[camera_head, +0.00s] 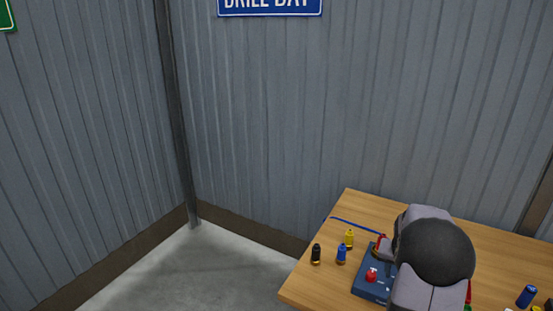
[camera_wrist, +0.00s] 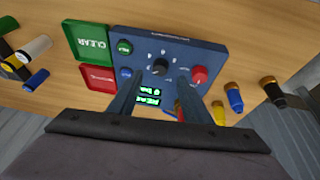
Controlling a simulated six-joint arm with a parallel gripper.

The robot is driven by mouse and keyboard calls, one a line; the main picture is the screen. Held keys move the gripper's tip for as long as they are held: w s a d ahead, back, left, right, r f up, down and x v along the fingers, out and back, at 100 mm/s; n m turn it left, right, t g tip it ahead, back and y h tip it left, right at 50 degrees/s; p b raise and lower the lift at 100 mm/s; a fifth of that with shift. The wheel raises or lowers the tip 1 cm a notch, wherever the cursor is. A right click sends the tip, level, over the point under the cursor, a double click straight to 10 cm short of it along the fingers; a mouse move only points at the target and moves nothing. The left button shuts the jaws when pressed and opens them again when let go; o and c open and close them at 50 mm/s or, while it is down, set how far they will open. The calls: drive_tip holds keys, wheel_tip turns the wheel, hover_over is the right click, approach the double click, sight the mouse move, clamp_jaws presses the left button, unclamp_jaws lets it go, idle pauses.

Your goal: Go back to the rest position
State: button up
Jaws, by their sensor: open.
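My gripper (camera_wrist: 169,72) shows in the wrist view with its two fingers apart and nothing clearly held between them. The fingers reach over a dark blue control panel (camera_wrist: 215,58) on the wooden table. The fingertips are near the panel's black dial (camera_wrist: 160,66); I cannot tell whether they touch it. The panel also has a red button (camera_wrist: 199,75), a green button (camera_wrist: 125,47), a blue button (camera_wrist: 126,73) and a lit green display (camera_wrist: 149,97). In the head view my arm covers much of the panel (camera_head: 368,290), and the fingers are not clearly visible.
A green CLEAR tray (camera_wrist: 94,43) and a red tray (camera_wrist: 96,79) lie beside the panel. Small blue (camera_head: 342,254), yellow (camera_head: 349,238) and black (camera_head: 316,254) bottles stand at the table's (camera_head: 300,288) left. A blue bottle (camera_head: 526,296) lies at right among other small items.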

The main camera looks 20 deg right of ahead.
drive_tip(key=s+a+f, duration=0.2)
drive_tip(key=s+a+f+g+y, duration=0.1)
drive_tip(key=s+a+f, duration=0.1)
drive_tip(key=s+a, duration=0.1)
drive_tip(key=s+a+f+n+g+y, duration=0.1)
drive_tip(key=s+a+f, duration=0.1)
drive_tip(key=shift+s+a, duration=0.2)
drive_tip(key=shift+s, duration=0.2)
drive_tip(key=s+a+r+n+g+y, duration=0.1)
drive_tip(key=s+a+n, duration=0.1)
drive_tip(key=s+a, duration=0.65)
drive_tip(key=s+a+r+n+g+y, duration=0.15)
drive_tip(key=s+a, duration=0.25)
drive_tip(key=a, duration=0.9)
drive_tip(key=w+a+r+n+t, duration=0.25)
drive_tip(key=a+r+n, duration=0.2)
drive_tip(key=a, duration=0.25)
wheel_tip(320, 180, down, 17)
drive_tip(key=b, duration=1.6)
drive_tip(key=shift+w+a+r+h, duration=0.15)
drive_tip(key=shift+w+h, duration=0.1)
drive_tip(key=shift+h, duration=0.2)
drive_tip(key=shift+r, duration=0.1)
